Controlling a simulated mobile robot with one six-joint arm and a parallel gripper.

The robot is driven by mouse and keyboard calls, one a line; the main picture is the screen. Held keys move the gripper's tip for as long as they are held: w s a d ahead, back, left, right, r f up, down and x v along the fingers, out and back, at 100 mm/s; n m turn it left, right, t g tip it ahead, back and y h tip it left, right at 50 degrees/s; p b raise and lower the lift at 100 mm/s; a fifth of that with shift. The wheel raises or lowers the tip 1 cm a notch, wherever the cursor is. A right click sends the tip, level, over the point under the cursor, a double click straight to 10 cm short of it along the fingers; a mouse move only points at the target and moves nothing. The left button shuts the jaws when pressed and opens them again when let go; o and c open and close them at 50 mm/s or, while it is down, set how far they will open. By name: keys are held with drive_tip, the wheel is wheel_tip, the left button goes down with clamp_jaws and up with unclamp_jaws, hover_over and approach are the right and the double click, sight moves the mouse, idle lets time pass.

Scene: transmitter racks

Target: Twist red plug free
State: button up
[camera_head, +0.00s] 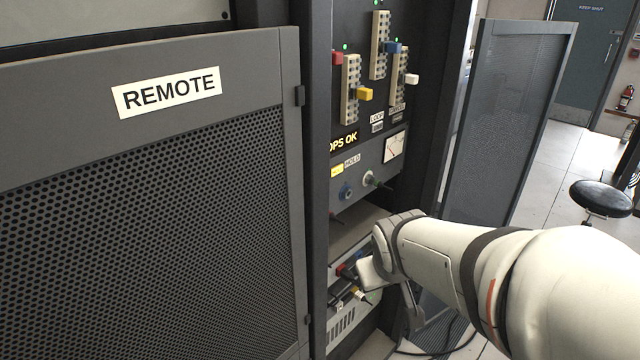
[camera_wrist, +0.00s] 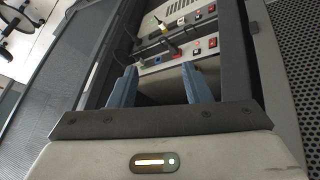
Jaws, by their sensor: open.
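A small red plug (camera_head: 341,269) shows in the head view on the lower panel of the open rack, just left of my gripper. In the wrist view, a dark reddish plug (camera_wrist: 172,48) stands out from the panel beyond my fingertips; it looks like the same one, but it is small. My gripper (camera_wrist: 160,82) is open and empty, its two blue-grey fingers spread wide and pointing at the panel. The plug lies ahead of the gap between them, apart from both fingers. In the head view my wrist hides most of the gripper.
A yellow-and-white plug (camera_head: 359,294) sits near the red one. Red rocker switches (camera_wrist: 213,42) line the panel's right side. A REMOTE door (camera_head: 170,190) stands left of the rack opening, a mesh door (camera_head: 508,120) right. Higher blocks carry red, blue, yellow and white connectors.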

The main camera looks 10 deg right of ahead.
drive_tip(key=w+d+r+n+t+p, duration=0.2)
drive_tip(key=w+d+n+t, duration=0.15)
drive_tip(key=w, duration=0.55)
drive_tip(key=n+t+y+p, duration=0.3)
drive_tip(key=n+y, duration=0.3)
drive_tip(key=y, duration=0.2)
approach(332, 218)
drive_tip(key=w, duration=0.1)
drive_tip(key=shift+m, duration=0.25)
drive_tip(key=x, duration=0.7)
drive_tip(key=shift+w+a+f+p, duration=0.15)
drive_tip(key=shift+w+a+p, duration=0.15)
clamp_jaws()
drive_tip(key=shift+s+a+f+n+t+h+b, duration=0.1)
drive_tip(key=shift+n+t+h+b, duration=0.35)
drive_tip(key=shift+b, duration=1.7)
drive_tip(key=shift+s+a+f+n+t+h+b, duration=0.15)
drive_tip(key=shift+n+b, duration=0.6)
drive_tip(key=shift+b, duration=1.4)
